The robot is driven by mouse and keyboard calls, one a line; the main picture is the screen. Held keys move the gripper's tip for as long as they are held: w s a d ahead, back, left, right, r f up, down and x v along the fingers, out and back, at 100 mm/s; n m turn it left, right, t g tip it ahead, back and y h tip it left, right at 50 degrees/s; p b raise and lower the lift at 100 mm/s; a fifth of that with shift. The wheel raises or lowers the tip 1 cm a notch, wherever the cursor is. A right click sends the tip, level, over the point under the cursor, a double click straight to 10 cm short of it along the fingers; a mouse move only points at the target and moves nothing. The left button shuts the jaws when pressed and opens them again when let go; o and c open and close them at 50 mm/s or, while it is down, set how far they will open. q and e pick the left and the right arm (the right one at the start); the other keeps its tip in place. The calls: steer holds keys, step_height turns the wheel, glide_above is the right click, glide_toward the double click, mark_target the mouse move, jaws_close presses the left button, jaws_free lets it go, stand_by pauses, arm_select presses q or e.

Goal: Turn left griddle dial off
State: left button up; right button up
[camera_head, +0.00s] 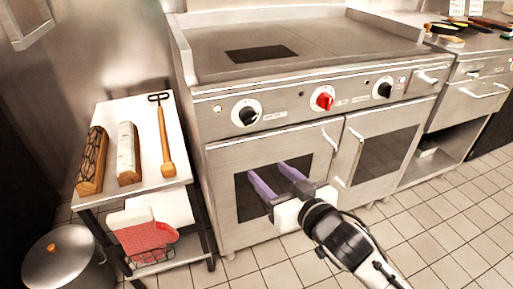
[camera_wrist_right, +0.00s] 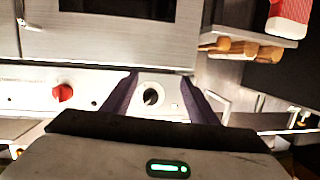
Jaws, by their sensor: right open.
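The left griddle dial (camera_head: 247,114) is a black knob on a white round plate at the left of the steel griddle's front panel (camera_head: 285,118). It also shows in the right wrist view (camera_wrist_right: 152,97), between my two fingers in the picture; its exact setting is too small to read. My right gripper (camera_head: 267,171) has purple fingers, open and empty. It is in front of the left oven door, lower than the dial in the head view and apart from it. My left gripper is not in view.
A red dial (camera_head: 322,99) and another black dial (camera_head: 384,90) sit farther right on the panel. Door handles (camera_head: 330,140) stick out below. The tiled floor in front is clear.

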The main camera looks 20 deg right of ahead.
steer(key=t+b, duration=0.2)
steer(key=b, duration=0.1)
glide_toward(252, 119)
steer(key=s+f, duration=0.1)
steer(key=w, duration=0.1)
steer(key=shift+m, duration=0.3)
steer(key=w, duration=0.3)
steer(key=w+b, duration=0.1)
steer(key=w, duration=0.2)
steer(key=w+a, duration=0.1)
steer(key=w, duration=0.2)
steer(key=shift+w+a+r, duration=0.1)
steer(key=shift+a+r, duration=0.05)
steer(key=shift+r, duration=0.1)
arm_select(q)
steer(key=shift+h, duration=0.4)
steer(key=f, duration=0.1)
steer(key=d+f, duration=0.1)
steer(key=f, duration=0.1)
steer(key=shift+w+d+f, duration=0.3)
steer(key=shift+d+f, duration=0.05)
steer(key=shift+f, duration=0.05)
